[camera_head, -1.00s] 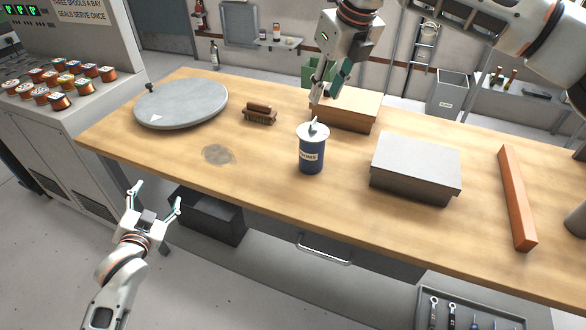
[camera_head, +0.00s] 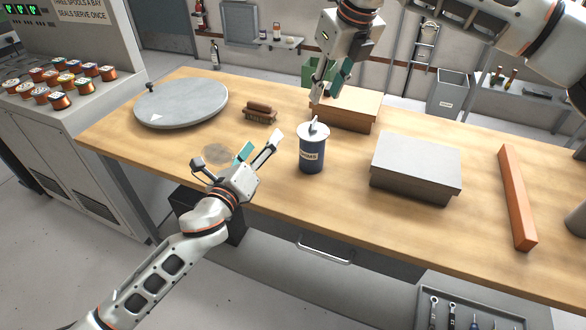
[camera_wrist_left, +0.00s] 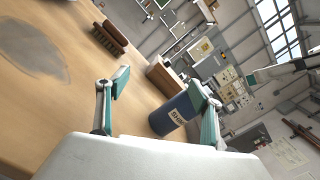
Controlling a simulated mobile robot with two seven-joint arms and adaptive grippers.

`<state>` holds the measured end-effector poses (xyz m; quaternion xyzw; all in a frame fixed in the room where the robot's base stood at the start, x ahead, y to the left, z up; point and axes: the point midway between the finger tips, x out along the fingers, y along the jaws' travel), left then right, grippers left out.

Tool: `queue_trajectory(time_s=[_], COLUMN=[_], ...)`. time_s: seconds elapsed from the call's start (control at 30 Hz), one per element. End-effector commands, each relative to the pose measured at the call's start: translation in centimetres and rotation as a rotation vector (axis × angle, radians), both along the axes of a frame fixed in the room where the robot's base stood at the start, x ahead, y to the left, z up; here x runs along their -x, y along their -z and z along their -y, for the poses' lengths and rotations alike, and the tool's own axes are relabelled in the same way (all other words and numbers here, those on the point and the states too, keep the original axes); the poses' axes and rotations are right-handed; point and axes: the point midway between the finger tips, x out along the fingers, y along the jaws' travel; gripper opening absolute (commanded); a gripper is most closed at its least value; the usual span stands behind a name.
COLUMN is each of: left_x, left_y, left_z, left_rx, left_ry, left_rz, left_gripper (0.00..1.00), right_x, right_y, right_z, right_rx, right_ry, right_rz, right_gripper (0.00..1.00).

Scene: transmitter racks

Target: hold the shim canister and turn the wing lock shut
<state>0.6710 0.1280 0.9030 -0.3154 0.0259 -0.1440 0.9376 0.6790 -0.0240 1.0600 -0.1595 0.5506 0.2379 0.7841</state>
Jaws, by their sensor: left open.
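The shim canister (camera_head: 312,158) is a blue cylinder with a white lid and a label, upright on the wooden bench. The wing lock (camera_head: 313,127) is the small light tab standing on its lid. My left gripper (camera_head: 261,144) is open and empty, just left of the canister and apart from it. In the left wrist view the canister (camera_wrist_left: 174,116) shows beyond my fingers (camera_wrist_left: 160,86), nearer the right one, which hides part of it. My right gripper (camera_head: 326,92) points down above and behind the lid, fingers apart, with nothing visible between them.
A grey lidded box (camera_head: 415,167) stands right of the canister, and a cardboard-coloured box (camera_head: 345,110) behind it. A brush (camera_head: 260,112) and a round grey plate (camera_head: 181,103) lie to the left. An orange bar (camera_head: 517,197) lies at far right. The bench front edge is clear.

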Motion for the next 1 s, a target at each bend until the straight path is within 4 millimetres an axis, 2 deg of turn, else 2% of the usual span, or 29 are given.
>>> queue_trajectory(time_s=[0.03,0.1,0.2,0.3,0.43,0.57,1.0], left_x=[0.5,1.4,2.5,3.3,3.7,2.8,-2.3], left_y=[0.6,1.5,2.6,3.4,4.0,4.0,4.0], left_z=[1.8,4.0,6.2,7.5,8.4,9.1,11.8], left_rx=[-0.115,-0.26,-0.425,-0.536,-0.603,-0.614,-0.611], left_ry=[0.039,0.084,0.135,0.17,0.19,0.192,0.191], left_rz=[0.032,0.078,0.137,0.18,0.209,0.214,0.211], left_gripper=[0.66,0.66,0.66,0.66,0.66,0.66,0.66], right_x=[0.0,0.0,0.0,0.0,0.0,0.0,0.0], right_y=[0.0,0.0,0.0,0.0,0.0,0.0,0.0], right_z=[0.0,0.0,0.0,0.0,0.0,0.0,0.0], right_rx=[0.0,0.0,0.0,0.0,0.0,0.0,0.0], right_ry=[0.0,0.0,0.0,0.0,0.0,0.0,0.0], right_rz=[0.0,0.0,0.0,0.0,0.0,0.0,0.0], right_gripper=[0.28,0.28,0.28,0.28,0.28,0.28,0.28])
